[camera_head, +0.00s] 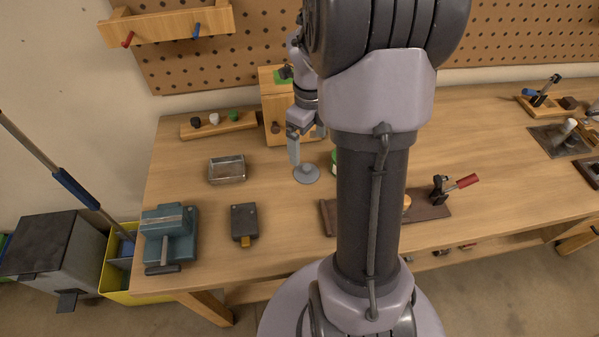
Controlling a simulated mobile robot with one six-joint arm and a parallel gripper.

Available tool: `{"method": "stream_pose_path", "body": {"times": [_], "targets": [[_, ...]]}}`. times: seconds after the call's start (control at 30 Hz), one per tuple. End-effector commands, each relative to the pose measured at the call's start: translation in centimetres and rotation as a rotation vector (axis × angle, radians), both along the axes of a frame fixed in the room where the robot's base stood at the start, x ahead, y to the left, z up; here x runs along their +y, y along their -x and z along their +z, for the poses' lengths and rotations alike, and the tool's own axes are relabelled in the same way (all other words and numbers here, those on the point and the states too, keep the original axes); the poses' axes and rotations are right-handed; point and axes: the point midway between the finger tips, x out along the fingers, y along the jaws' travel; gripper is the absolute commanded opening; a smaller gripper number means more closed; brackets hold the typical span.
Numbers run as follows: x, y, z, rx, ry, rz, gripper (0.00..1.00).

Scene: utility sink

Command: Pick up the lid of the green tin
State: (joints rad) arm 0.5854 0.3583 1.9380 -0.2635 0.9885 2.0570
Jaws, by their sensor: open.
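A green and white round object (334,162), probably the green tin, shows only as a sliver, mostly hidden behind my arm. A grey round disc (307,174) lies on the bench just left of it; I cannot tell for sure whether it is the tin's lid. My gripper (295,157) points down beside the left edge of the disc, with its jaws open. It looks small from here, and whether it touches the disc is unclear. Nothing shows between its fingers.
A metal tray (227,169) stands to the left, with a dark box (244,223) and a teal vise (169,237) in front. A wooden cabinet (275,105) stands close behind my gripper. A red-handled clamp (455,186) is on the right. Bare bench lies between tray and disc.

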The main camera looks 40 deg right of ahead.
Motion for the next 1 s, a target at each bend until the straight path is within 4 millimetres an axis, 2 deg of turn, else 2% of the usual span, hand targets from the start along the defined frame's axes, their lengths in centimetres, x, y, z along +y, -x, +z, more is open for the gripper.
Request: {"method": "stream_pose_path", "body": {"times": [0.03,0.1,0.2,0.37,0.6,0.8,0.87,1.0], "targets": [[0.0,0.0,-2.1,0.002,-0.001,0.001,0.93],[0.0,0.0,-3.8,0.001,-0.001,0.002,0.93],[0.0,0.0,-5.5,0.001,-0.001,0.001,0.93],[-0.1,-0.1,-6.7,-0.001,0.001,0.003,0.93],[-0.5,-0.6,-11.2,0.000,0.000,0.002,0.93],[-0.5,-0.7,-11.1,-0.001,0.001,0.002,0.93],[-0.5,-0.7,-11.1,-0.001,0.001,0.002,0.83],[-0.5,-0.7,-11.1,-0.001,0.001,0.003,0.55]]}}
